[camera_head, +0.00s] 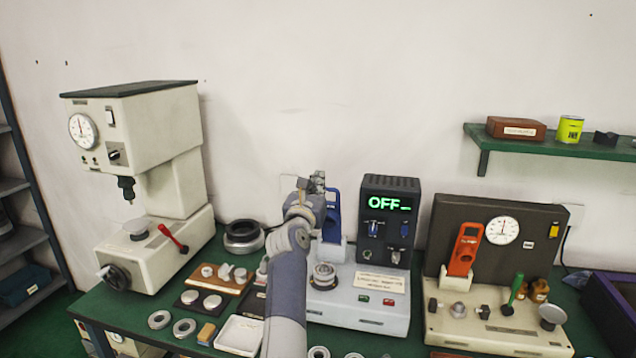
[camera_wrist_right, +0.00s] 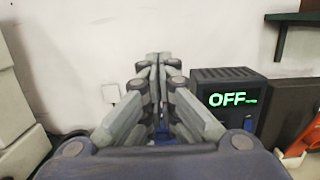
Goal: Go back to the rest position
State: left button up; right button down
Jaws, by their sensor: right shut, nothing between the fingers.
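My right gripper (camera_head: 318,183) is raised in front of the wall, at the left of the dark display box (camera_head: 388,222) that reads "OFF". In the right wrist view the fingers of my right gripper (camera_wrist_right: 158,60) meet, with nothing between them. The display box also shows at the right of the wrist view (camera_wrist_right: 228,100). My right arm reaches up from the bottom middle of the head view and hides part of the bench behind it. My left gripper is not in view.
A cream press (camera_head: 150,190) stands at the left of the green bench. A grey station (camera_head: 345,315) with a ring on it is under the display. A gauge station (camera_head: 470,325) stands at right, below a green shelf (camera_head: 550,146). Rings and a white tray (camera_head: 240,335) lie in front.

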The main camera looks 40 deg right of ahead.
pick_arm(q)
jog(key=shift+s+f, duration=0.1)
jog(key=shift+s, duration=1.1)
